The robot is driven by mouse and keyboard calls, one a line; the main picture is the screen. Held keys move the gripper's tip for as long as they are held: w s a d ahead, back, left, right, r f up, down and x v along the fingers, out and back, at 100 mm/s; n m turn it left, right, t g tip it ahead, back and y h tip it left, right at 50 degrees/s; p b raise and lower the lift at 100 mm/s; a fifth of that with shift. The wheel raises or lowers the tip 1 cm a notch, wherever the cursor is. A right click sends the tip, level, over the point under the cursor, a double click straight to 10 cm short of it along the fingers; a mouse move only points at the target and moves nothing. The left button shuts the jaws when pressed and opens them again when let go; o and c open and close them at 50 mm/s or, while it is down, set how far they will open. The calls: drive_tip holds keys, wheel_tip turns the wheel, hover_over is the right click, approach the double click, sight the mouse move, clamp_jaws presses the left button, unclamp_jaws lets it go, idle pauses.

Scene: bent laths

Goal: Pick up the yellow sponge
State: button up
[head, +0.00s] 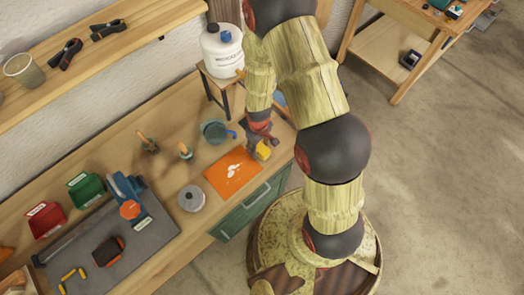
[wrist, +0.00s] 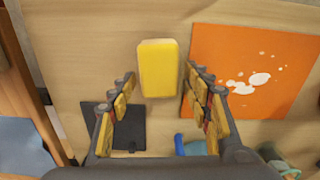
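The yellow sponge (wrist: 158,68) lies on the wooden bench top and shows whole in the wrist view, just beyond my fingertips and between their lines. In the head view the sponge (head: 263,152) shows beside the lower end of my gripper, to the right of the orange sheet. My gripper (wrist: 158,82) is open, with its two yellow-padded fingers apart and nothing between them. In the head view my gripper (head: 260,143) is partly hidden by its own links, and any gap to the sponge is hard to judge there.
An orange sheet (head: 226,181) with white spots lies close beside the sponge. A blue-grey mug (head: 213,131), a round grey tin (head: 191,199) and two brushes stand nearby. A white jug (head: 223,55) stands on a small raised stand. A dark flat pad (wrist: 128,128) lies under my left finger.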

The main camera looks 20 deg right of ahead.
sight(259, 146)
drive_tip(key=c, duration=0.8)
drive_tip(key=shift+r, duration=0.5)
wheel_tip(259, 146, up, 2)
drive_tip(key=shift+w+r, duration=0.1)
drive_tip(key=shift+w, duration=0.05)
drive_tip(key=s+a+r, duration=0.2)
drive_tip(key=s+r, duration=0.7)
drive_tip(key=s, duration=0.5)
drive_tip(key=shift+a+r, duration=0.3)
drive_tip(key=shift+r, duration=0.1)
